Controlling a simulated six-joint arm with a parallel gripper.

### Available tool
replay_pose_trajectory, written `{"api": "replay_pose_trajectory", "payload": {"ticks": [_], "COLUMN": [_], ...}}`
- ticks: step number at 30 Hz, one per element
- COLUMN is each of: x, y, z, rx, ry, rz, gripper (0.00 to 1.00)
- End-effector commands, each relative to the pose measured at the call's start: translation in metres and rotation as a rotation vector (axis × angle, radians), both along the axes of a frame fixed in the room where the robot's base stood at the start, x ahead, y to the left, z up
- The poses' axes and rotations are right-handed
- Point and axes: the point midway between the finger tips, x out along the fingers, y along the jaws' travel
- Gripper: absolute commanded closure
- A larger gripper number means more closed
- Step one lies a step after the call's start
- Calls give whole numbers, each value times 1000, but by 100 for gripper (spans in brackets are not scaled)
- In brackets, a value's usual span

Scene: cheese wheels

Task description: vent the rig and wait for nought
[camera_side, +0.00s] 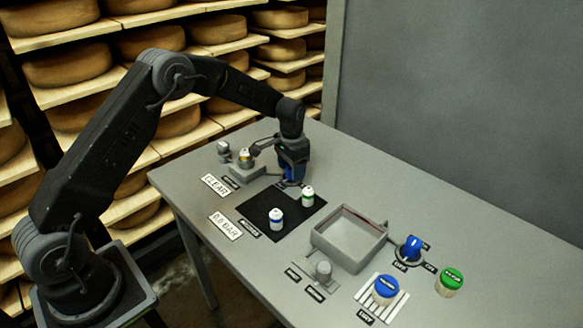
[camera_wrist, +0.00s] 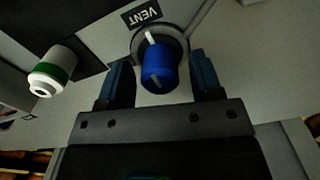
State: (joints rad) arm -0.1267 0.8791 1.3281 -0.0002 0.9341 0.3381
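A blue vent knob (camera_wrist: 157,66) with a white pointer mark sits in a round base, beside a label (camera_wrist: 141,16) reading VENT. The pointer is toward the label side. My gripper (camera_wrist: 162,80) is open, with one finger on each side of the knob and a visible gap at both sides. In the side view my gripper (camera_side: 292,172) is low over the table's far part and mostly hides the knob. A white sign (camera_side: 226,226) appears to read 0.0 BAR. Another sign (camera_side: 215,186) appears to read CLEAR.
A green-banded vial (camera_side: 307,194) and a blue-banded vial (camera_side: 276,219) stand on a black mat (camera_side: 254,207).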

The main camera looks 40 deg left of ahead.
Motion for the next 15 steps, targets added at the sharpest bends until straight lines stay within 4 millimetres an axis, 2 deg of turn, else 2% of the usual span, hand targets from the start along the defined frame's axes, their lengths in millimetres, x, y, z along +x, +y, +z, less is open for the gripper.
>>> {"api": "replay_pose_trajectory", "payload": {"ticks": [9, 11, 15], "x": [0, 1, 1], "y": [0, 0, 0], "z": [3, 8, 32], "rx": [0, 1, 1], "ry": [-1, -2, -4], "rz": [1, 1, 1], "gripper": [39, 39, 39]}}
